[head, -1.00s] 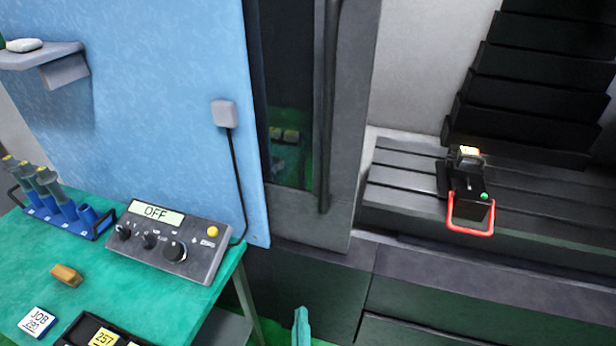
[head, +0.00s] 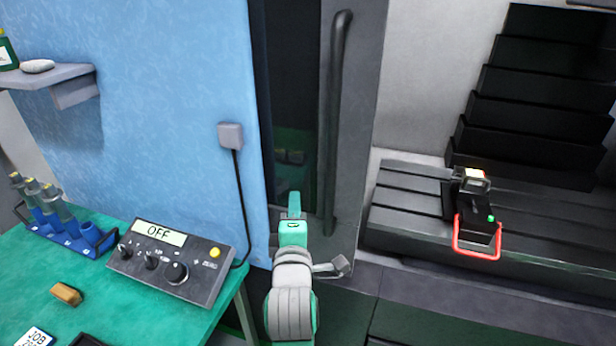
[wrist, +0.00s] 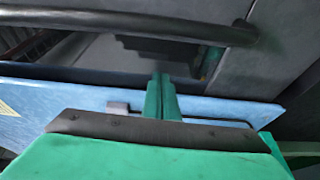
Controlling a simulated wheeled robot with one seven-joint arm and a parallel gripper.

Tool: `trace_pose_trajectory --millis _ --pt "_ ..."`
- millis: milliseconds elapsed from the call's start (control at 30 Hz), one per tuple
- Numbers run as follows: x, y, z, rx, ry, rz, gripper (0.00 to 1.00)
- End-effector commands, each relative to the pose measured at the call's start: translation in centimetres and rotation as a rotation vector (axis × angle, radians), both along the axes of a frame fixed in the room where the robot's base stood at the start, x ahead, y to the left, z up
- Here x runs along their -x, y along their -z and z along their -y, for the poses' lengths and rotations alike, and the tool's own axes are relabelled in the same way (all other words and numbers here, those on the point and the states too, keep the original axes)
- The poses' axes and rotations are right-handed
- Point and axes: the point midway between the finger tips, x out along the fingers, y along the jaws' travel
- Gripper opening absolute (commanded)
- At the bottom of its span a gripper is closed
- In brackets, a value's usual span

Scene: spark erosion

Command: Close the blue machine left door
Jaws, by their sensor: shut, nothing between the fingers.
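The machine's left door (head: 350,130) is a dark grey panel with a dark window and a long black vertical handle (head: 334,120). It stands beside the blue panel (head: 180,110), and the machine's interior shows open to its right. My gripper (head: 294,200) is green and shut with nothing in it, in front of the door's lower window, left of the handle. In the wrist view the shut fingertips (wrist: 161,80) point at the door, and the handle (wrist: 130,24) crosses the top. I cannot tell whether the fingers touch the door.
A green-topped table (head: 95,270) with a control box (head: 170,260) marked OFF stands at the left. A cable runs from the box up to a socket (head: 230,136). Inside the machine, a black fixture with a red handle (head: 477,254) sits on the slotted bed (head: 400,205).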

Motion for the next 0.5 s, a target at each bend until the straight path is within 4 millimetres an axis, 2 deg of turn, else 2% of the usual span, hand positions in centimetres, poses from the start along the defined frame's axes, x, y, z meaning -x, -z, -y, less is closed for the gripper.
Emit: trace_pose_trajectory --millis 100,267,500 --pt "-0.3 -1.1 0.0 0.027 0.002 0.004 0.0" --pt "-1.4 -1.3 -0.4 0.035 -0.004 0.004 0.0" --pt "-5.4 -1.3 -0.9 0.033 -0.01 0.005 0.0"
